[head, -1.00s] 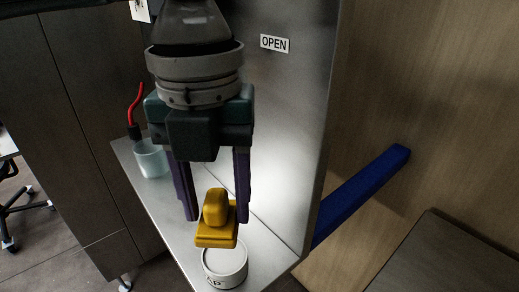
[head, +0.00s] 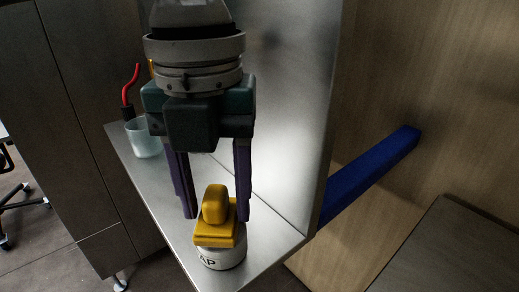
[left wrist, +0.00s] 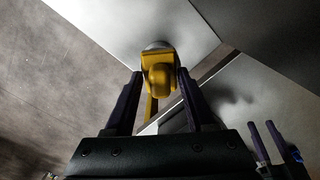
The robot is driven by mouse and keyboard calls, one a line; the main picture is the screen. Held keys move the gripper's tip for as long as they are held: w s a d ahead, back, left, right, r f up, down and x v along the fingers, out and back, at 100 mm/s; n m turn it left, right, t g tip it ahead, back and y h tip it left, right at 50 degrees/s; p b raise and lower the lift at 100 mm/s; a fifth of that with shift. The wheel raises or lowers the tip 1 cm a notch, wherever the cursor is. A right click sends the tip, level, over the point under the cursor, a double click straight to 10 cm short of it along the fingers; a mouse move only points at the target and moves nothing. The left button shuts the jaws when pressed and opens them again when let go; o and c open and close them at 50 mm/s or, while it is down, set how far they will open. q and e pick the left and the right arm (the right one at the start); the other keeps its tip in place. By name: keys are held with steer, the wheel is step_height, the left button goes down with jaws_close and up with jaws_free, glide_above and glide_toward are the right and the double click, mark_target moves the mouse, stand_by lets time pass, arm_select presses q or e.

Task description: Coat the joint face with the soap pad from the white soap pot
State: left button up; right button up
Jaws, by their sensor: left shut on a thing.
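The soap pad is a yellow block with a rounded grip (head: 215,205). My left gripper (head: 214,212) points down with its purple fingers on either side of the grip and is shut on it. The white soap pot (head: 222,259) stands under the pad on the metal shelf, and the pad covers most of its top. I cannot tell whether the pad touches the soap. The left wrist view shows the pad (left wrist: 158,75) between the fingertips, with the pot's rim behind it. A second pair of dark fingers, apparently my right gripper (left wrist: 262,134), shows there, apart. I cannot identify the joint face.
A clear cup (head: 143,140) with a red-handled tool (head: 130,88) stands at the shelf's far left. An upright metal panel (head: 290,130) rises along the shelf's right side. A blue bar (head: 370,175) runs beyond it, beside a wooden wall.

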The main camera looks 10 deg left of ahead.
mark_target(214, 193)
arm_select(q)
steer(key=shift+f, duration=0.55)
arm_select(e)
steer(key=shift+f, duration=0.15)
stand_by(0.5)
arm_select(q)
steer(key=shift+f, duration=0.15)
arm_select(e)
steer(key=shift+r, duration=0.45)
stand_by(1.4)
arm_select(q)
step_height(214, 193, up, 7)
steer(key=p, duration=0.9)
steer(key=shift+r, duration=0.2)
arm_select(e)
step_height(214, 193, up, 8)
steer(key=shift+r, duration=0.2)
arm_select(q)
steer(key=shift+f, duration=0.1)
steer(key=shift+s, duration=0.1)
